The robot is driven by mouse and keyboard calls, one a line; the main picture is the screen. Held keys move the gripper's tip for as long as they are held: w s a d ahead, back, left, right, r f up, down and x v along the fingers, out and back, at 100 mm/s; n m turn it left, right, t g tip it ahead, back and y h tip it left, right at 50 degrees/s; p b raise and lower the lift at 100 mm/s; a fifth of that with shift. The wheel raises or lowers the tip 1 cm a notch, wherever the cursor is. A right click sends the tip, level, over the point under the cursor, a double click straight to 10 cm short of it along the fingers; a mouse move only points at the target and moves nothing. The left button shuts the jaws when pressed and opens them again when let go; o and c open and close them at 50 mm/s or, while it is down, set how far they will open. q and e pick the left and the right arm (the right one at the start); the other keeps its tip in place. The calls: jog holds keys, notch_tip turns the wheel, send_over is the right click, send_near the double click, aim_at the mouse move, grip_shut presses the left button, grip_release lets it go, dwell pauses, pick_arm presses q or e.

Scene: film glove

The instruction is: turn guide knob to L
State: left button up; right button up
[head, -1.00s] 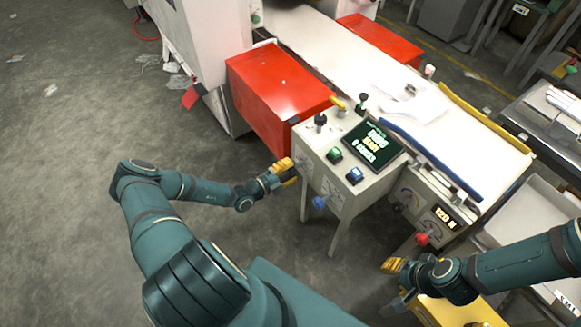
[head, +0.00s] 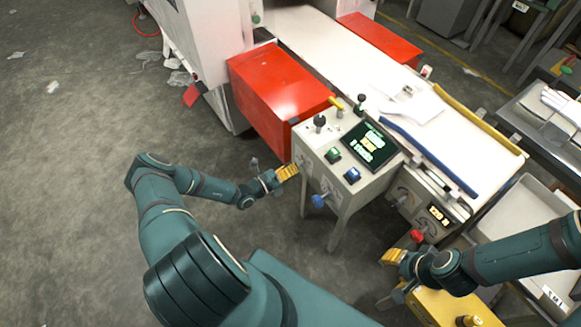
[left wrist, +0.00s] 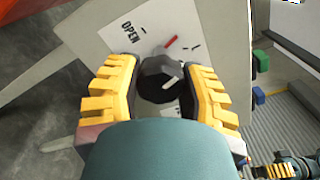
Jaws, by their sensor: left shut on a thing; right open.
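The guide knob (left wrist: 158,76) is a dark, faceted knob on a pale panel in the left wrist view. The word OPEN is printed at its upper left, with a red mark and dark ticks above and to its right. The lower part of the dial and any L are hidden. My left gripper (left wrist: 160,85) has its yellow fingers on both sides of the knob and is shut on it. In the head view my left gripper (head: 288,172) is at the left side of the control box (head: 340,190). My right gripper (head: 393,257) is open and empty.
The box carries a screen (head: 369,145), a green button (head: 333,155), a blue button (head: 352,175) and small levers. A blue knob (head: 319,200) is on its front.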

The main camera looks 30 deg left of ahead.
pick_arm(q)
jog(key=m+p, duration=0.1)
jog(key=m, duration=0.2)
jog(key=shift+d+m, duration=0.1)
jog(key=shift+m, duration=0.3)
jog(key=shift+m+p, duration=0.55)
jog(key=shift+m, duration=1.45)
jog(key=shift+f, duration=0.1)
jog(key=o, duration=1.2)
jog(key=v, duration=1.2)
